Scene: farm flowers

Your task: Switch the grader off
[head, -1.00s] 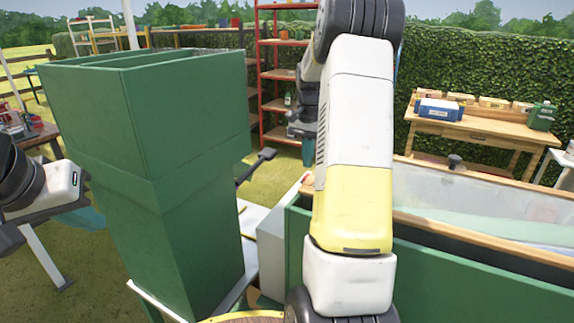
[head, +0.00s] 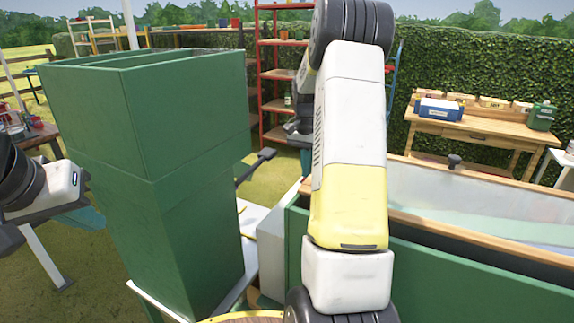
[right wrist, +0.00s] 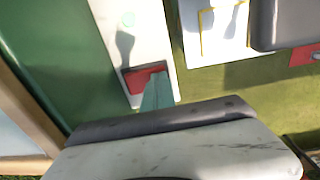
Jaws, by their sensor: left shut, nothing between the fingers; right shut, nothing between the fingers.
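A narrow pale control panel (right wrist: 140,43) stands beside a green wall in the right wrist view. My right gripper (right wrist: 157,90) is shut and empty. Its teal fingertips overlap the right part of the red pad in the picture; I cannot tell whether they touch it. In the head view my right arm hides much of that area. My left gripper (head: 88,217) is at the left beside the tall green hopper (head: 150,170), shut and empty, and partly hidden.
A long green trough with a wooden rim (head: 470,221) fills the lower right. A wooden table (head: 480,130) with boxes and a red shelf (head: 280,75) stand by the hedge. Grass is open between.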

